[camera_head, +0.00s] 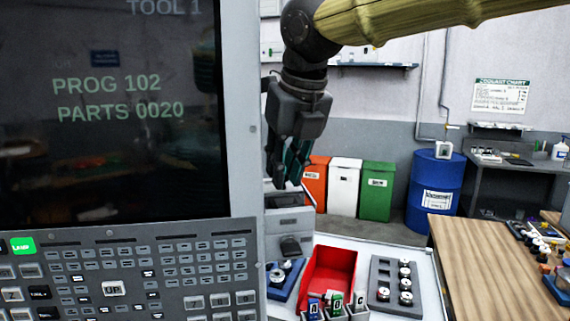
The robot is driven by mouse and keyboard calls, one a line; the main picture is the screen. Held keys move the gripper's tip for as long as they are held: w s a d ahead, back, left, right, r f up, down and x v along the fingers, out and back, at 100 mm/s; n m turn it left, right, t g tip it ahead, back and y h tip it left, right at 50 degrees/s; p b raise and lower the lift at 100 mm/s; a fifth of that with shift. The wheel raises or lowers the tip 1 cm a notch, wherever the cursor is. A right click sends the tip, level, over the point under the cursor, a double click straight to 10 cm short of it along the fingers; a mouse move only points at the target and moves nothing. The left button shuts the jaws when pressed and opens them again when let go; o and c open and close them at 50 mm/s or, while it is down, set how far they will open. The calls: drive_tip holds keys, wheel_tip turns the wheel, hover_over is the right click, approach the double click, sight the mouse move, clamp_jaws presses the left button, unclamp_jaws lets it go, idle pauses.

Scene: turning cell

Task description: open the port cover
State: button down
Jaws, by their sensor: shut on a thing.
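My gripper (287,176) hangs with its fingers downward, just right of the control panel's side edge (248,120). The fingers are dark with teal parts, and they are shut on what I take to be the port cover. The cover itself cannot be made out; the fingers and the panel edge hide that spot. I cannot tell how far the cover is open. The panel has a large dark screen (110,160) reading "PROG 102" and "PARTS 0020", with a keyboard (150,275) below.
Below my gripper is a light bench with a grey device (290,222), a red bin (333,270) and a grey tray (382,305) of round parts. Orange, white and green bins (377,190) and a blue drum (434,195) stand behind. A wooden table (480,265) is at right.

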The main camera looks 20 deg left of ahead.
drive_tip(key=shift+s, duration=0.1)
drive_tip(key=c, duration=1.3)
unclamp_jaws()
drive_tip(key=shift+c, duration=0.2)
drive_tip(key=shift+r, duration=0.1)
drive_tip(key=v, duration=1.2)
drive_tip(key=shift+d, duration=0.1)
